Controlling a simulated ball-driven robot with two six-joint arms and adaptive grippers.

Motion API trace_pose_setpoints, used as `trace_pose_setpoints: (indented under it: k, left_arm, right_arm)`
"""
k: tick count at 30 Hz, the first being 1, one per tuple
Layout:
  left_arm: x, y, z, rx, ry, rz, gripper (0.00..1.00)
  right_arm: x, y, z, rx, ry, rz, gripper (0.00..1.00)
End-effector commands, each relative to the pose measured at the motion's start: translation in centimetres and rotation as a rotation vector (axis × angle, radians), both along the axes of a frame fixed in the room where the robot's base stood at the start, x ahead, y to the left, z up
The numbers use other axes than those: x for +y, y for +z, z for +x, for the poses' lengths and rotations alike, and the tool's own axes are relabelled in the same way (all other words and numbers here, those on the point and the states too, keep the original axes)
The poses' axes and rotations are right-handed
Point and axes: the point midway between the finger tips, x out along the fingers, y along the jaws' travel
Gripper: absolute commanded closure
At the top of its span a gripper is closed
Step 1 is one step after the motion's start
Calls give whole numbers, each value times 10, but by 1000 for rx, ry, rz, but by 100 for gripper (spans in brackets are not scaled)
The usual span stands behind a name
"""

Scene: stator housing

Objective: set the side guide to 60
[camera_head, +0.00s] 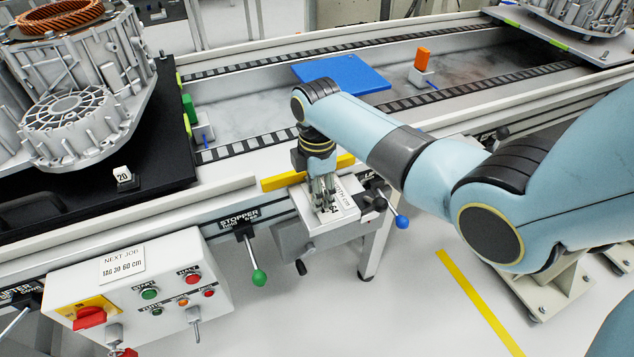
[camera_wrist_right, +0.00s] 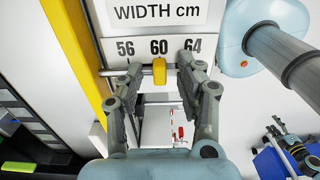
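The side guide's scale plate (camera_wrist_right: 125,30) reads WIDTH cm with 56, 60 and 64. A yellow pointer (camera_wrist_right: 159,72) sits on a rod right below the 60. A yellow guide bar (camera_head: 283,181) runs along the conveyor's near edge; it also shows at the left of the right wrist view (camera_wrist_right: 75,45). My right gripper (camera_head: 324,203) is over the scale housing (camera_head: 293,238). In the right wrist view its fingers (camera_wrist_right: 157,68) are apart, one on each side of the pointer, with visible gaps.
A lever with a blue ball (camera_head: 402,221) is right of the housing, and the stopper lever with a green ball (camera_head: 258,277) is left of it. The control box (camera_head: 150,290) carries a NEXT JOB card (camera_head: 122,262). A blue plate (camera_head: 341,73) is behind my arm.

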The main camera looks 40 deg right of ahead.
Motion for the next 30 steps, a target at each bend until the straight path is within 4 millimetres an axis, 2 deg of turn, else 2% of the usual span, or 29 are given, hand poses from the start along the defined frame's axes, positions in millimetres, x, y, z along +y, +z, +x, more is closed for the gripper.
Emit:
trace_pose_setpoints:
  k: [5,12,18,23,30]
  left_arm:
    - [0,0,0,0,0,0,35]
    - [0,0,0,0,0,0,35]
    - [0,0,0,0,0,0,35]
    - [0,0,1,0,0,0,35]
    - [0,0,1,0,0,0,35]
  right_arm:
    - [-1,16,1,-4,0,-1,63]
    - [-1,69,1,-5,1,-2,63]
    - [0,105,1,-4,0,0,63]
    - [0,118,0,0,0,0,63]
    - [0,120,0,1,0,0,63]
